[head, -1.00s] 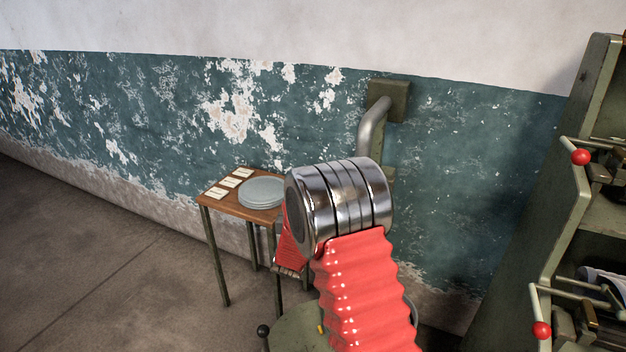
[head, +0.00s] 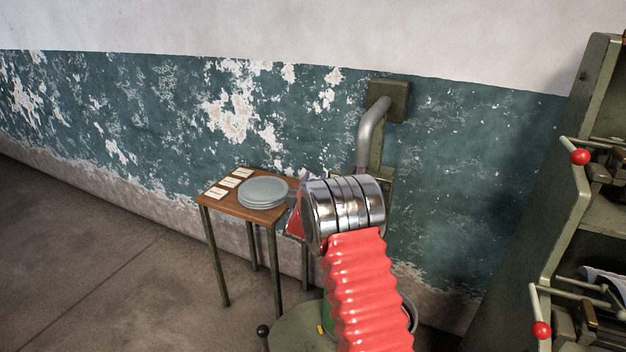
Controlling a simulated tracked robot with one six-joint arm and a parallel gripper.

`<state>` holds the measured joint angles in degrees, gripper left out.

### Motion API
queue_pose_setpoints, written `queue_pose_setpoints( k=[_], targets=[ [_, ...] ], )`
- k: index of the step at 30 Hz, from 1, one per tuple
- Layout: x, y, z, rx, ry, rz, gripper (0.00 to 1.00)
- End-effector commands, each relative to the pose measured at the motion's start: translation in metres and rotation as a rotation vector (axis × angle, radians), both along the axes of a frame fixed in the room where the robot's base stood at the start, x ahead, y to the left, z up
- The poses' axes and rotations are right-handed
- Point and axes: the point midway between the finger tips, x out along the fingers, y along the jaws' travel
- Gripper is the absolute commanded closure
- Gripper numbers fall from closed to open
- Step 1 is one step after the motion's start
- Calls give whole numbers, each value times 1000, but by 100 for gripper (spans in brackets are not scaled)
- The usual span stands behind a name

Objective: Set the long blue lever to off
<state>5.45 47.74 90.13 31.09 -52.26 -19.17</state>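I cannot make out a long blue lever in the head view. My arm's red ribbed sleeve and shiny metal joint fill the lower middle of the picture. The joint hides part of a green machine (head: 388,100) with a bent grey pipe, which stands against the wall. A small greyish-purple piece shows just left of the joint, too covered to tell what it is. My gripper's fingers do not show; they are out of sight beyond the joint.
A small wooden-topped table (head: 225,205) with stacked grey plates (head: 264,190) and several white cards stands left of my arm. At the right, a green rack (head: 590,95) carries handles with red balls (head: 580,157). A black knob (head: 262,330) is low in front. The left floor is clear.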

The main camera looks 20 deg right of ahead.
Motion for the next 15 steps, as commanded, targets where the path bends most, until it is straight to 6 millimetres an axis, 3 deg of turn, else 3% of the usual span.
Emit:
queue_pose_setpoints(
  k=[15],
  targets=[
    [9,-5,0,0,1,1,66]
  ],
)
